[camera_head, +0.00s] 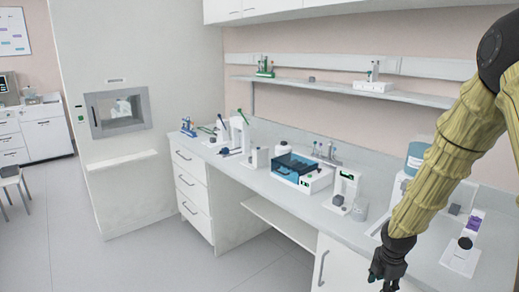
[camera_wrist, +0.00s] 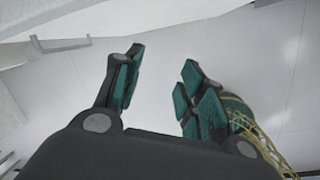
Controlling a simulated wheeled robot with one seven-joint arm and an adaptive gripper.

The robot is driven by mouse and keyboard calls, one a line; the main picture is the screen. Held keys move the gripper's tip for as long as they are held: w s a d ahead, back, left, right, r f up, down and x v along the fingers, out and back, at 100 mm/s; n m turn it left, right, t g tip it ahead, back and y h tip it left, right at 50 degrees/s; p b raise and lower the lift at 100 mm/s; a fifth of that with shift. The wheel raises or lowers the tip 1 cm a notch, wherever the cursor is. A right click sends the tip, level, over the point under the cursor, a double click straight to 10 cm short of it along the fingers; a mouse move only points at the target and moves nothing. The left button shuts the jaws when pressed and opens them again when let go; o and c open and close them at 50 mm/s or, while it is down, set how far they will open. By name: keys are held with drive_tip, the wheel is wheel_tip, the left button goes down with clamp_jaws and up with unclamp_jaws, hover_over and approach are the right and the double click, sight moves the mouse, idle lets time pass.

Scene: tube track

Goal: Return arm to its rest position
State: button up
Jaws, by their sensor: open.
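My gripper (camera_head: 386,280) hangs at the lower right of the head view, in front of the cabinet under the counter, at the end of my yellow-sleeved arm. It points downward, and its tips run close to the bottom edge of the picture. In the wrist view my gripper (camera_wrist: 160,85) has its two teal-padded fingers spread apart. Nothing is between them, and the pale floor (camera_wrist: 225,55) shows beyond.
The white counter (camera_head: 262,186) carries a blue-lidded device (camera_head: 301,172), a green-and-white device (camera_head: 345,188) and a device with a purple label (camera_head: 470,235) near my arm. A shelf (camera_head: 330,86) runs above. Open floor (camera_head: 150,235) lies at the left.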

drive_tip(key=s+a+f+m+g+y, duration=0.1)
drive_tip(key=s+a+f+m, duration=0.4)
drive_tip(key=s+f, duration=0.35)
drive_tip(key=s+a+f+m+y, duration=0.1)
drive_tip(key=s+a+f+m, duration=0.4)
drive_tip(key=s+f, duration=0.4)
drive_tip(key=s+a+f+m, duration=0.1)
drive_tip(key=s+f+m, duration=0.1)
drive_tip(key=s, duration=0.4)
drive_tip(key=s+a+f+m, duration=0.2)
drive_tip(key=s+f+m, duration=0.1)
drive_tip(key=s+m, duration=0.2)
drive_tip(key=s+a+f+m+g+h, duration=0.1)
drive_tip(key=s+f+m, duration=0.2)
drive_tip(key=s, duration=0.6)
drive_tip(key=shift+a+f+m, duration=0.15)
drive_tip(key=shift+f+m, duration=0.1)
drive_tip(key=shift+m, duration=0.15)
